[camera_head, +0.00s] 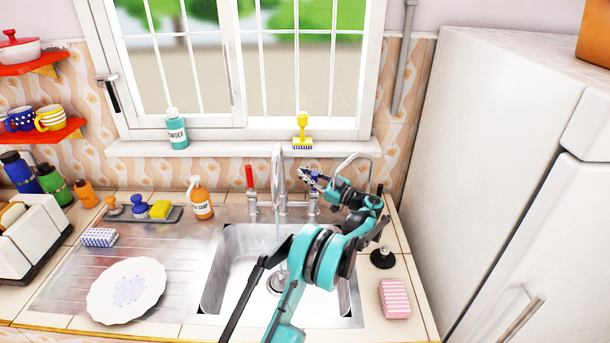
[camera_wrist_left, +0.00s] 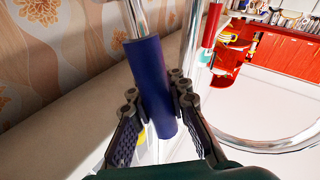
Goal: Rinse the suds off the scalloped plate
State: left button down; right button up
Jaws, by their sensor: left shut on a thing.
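The white scalloped plate (camera_head: 126,291) lies face up on the ribbed drainboard left of the sink, with a pale lavender patch of what look like suds in its middle. My left gripper (camera_head: 309,176) is behind the sink at the right side of the tap (camera_head: 279,172). In the left wrist view it is shut around the blue tap handle (camera_wrist_left: 152,85). The red tap handle (camera_head: 249,177) stands free on the left. A thin pale streak like running water falls from the spout into the empty sink basin (camera_head: 225,270). My right gripper is out of view.
A checked sponge (camera_head: 99,237) lies above the plate. A pink striped sponge (camera_head: 394,298) and a black plug (camera_head: 382,257) are right of the sink.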

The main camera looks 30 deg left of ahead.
pick_arm(q)
jog(key=c, duration=1.5)
grip_release()
jog(key=shift+d, duration=0.1)
jog(key=d, duration=0.4)
jog(key=d+f, duration=0.1)
jog(key=d, duration=0.2)
jog(key=d+f, duration=0.1)
jog(key=d, duration=0.3)
jog(key=shift+s+d, duration=0.15)
jog(key=shift+d, duration=0.2)
